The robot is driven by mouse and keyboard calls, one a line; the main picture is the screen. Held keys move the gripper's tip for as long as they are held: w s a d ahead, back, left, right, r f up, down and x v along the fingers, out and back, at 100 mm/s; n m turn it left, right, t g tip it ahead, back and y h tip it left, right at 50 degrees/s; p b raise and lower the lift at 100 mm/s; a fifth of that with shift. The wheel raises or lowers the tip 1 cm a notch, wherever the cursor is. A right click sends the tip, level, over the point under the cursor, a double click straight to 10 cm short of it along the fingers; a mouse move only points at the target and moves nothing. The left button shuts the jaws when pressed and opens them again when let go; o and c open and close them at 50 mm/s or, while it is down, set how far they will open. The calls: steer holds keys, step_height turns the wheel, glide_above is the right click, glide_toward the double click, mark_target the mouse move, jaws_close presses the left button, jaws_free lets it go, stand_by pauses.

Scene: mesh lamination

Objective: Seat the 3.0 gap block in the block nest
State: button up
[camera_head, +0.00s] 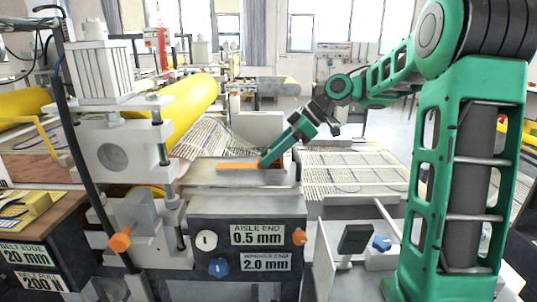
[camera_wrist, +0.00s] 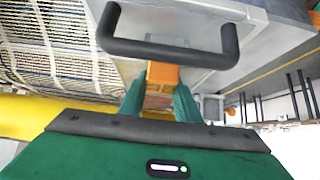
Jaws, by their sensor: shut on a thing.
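My gripper (camera_head: 263,163) is green and reaches down to the grey top (camera_head: 207,180) of the machine. Its two fingers are shut on an orange block (camera_wrist: 161,76), which shows between them in the wrist view. In the head view, a long flat orange piece (camera_head: 236,166) lies along the grey top, and the fingertips are at its right end. I cannot tell whether this is all one block. No 3.0 marking is readable. I cannot make out the block nest or whether the block sits in it.
The machine's dark front carries a 0.5 mm label (camera_head: 257,235) and a 2.0 mm label (camera_head: 266,262). A grey press frame (camera_head: 113,155) stands to the left. Yellow rolls (camera_head: 190,105) and mesh sheets (camera_head: 350,175) lie behind and to the right.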

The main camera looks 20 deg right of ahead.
steer(key=shift+f, duration=0.4)
steer(key=o, duration=1.3)
steer(key=v, duration=1)
steer(key=shift+d+r, duration=0.2)
steer(key=shift+d, duration=0.15)
